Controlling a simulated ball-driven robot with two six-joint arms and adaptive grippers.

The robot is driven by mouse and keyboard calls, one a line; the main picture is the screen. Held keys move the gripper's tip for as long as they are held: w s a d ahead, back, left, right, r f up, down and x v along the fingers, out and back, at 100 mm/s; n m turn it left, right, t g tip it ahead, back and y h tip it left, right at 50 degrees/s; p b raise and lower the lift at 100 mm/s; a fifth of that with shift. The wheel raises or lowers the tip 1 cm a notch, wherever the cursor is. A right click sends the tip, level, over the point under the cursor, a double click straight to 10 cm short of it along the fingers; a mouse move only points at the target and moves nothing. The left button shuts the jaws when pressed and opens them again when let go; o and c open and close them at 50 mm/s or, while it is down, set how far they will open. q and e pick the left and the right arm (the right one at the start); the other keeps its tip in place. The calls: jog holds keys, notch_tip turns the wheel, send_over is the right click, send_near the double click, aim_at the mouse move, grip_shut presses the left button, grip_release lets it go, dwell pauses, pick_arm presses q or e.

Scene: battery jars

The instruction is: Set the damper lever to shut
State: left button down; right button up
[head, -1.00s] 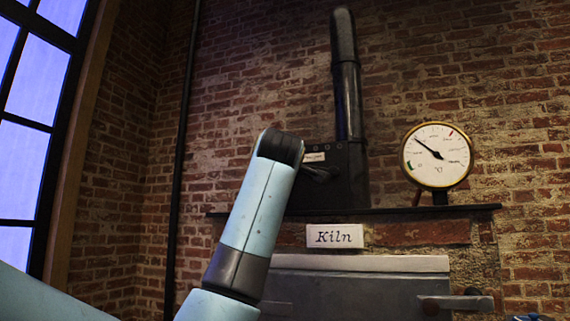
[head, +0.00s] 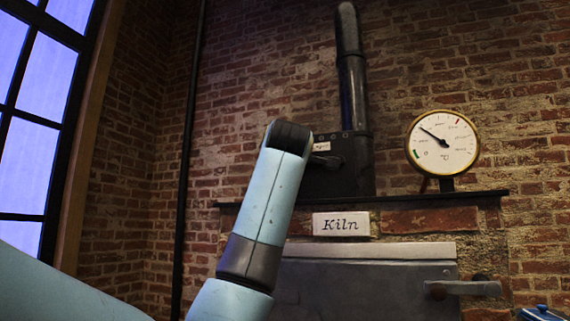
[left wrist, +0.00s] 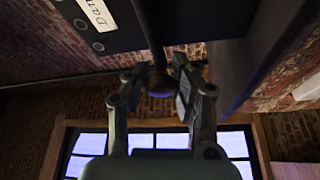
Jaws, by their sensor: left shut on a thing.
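The damper box (head: 350,168) is a dark metal housing at the foot of the black flue pipe, above the kiln. A small label on it is partly hidden by my left arm. The damper lever (head: 326,160) shows as a short dark piece beside my arm. In the left wrist view the lever (left wrist: 148,30) is a dark rod with a rounded end, coming down from the box (left wrist: 110,18). My left gripper (left wrist: 164,80) is shut on the lever near its rounded end. The left gripper is hidden in the head view. My right gripper is not in view.
A round dial gauge (head: 443,142) stands on the dark shelf (head: 440,197) to the right of the box. Below are the "Kiln" sign (head: 341,224) and the kiln door (head: 370,285) with its handle (head: 463,288). A blue object (head: 543,313) shows at the bottom right corner.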

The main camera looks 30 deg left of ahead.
pick_arm(q)
jog(key=c, duration=1)
grip_release()
jog(key=shift+f, duration=0.15)
jog(key=v, duration=1.2)
jog(key=shift+d, duration=0.1)
jog(key=shift+w, duration=0.1)
